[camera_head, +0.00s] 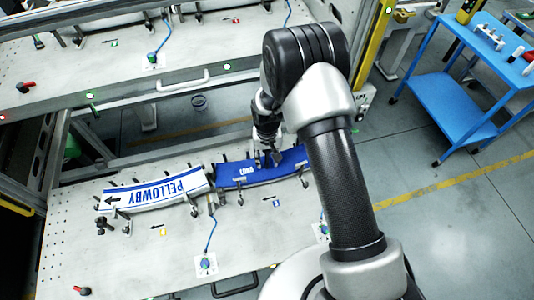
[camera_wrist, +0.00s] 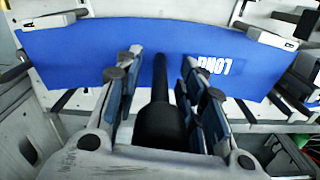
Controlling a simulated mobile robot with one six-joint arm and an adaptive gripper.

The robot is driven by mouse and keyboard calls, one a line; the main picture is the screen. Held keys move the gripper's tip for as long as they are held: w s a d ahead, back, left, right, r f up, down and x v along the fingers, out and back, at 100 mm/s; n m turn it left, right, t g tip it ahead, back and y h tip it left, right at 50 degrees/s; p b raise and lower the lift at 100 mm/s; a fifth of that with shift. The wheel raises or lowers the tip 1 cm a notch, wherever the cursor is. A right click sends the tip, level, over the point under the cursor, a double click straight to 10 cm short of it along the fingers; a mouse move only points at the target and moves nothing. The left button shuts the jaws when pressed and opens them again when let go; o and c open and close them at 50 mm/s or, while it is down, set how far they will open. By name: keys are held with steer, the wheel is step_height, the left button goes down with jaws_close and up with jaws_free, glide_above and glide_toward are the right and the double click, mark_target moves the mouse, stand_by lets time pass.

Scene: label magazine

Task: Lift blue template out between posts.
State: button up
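The blue template (camera_head: 237,174) is a slightly curved panel with white lettering, lying among small dark posts on the metal table. In the wrist view the blue template (camera_wrist: 75,50) spans the picture, with the white word LONG at its right. My gripper (camera_head: 268,155) is over the template's far side, right of its middle. In the wrist view my gripper (camera_wrist: 160,68) is open, with its fingers apart. A black rod (camera_wrist: 160,110) shows between them without visible contact; whether it belongs to the template is unclear. My arm hides part of the template's right end.
A second metal bench (camera_head: 90,75) stands behind. A blue cart (camera_head: 455,102) stands at the right.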

jaws_close()
stand_by(0.5)
steer(key=shift+w+r, duration=0.1)
stand_by(0.3)
steer(key=shift+r+p, duration=1.7)
steer(key=shift+r, duration=1.2)
steer(key=shift+r+p, duration=2)
steer(key=shift+r, duration=1.5)
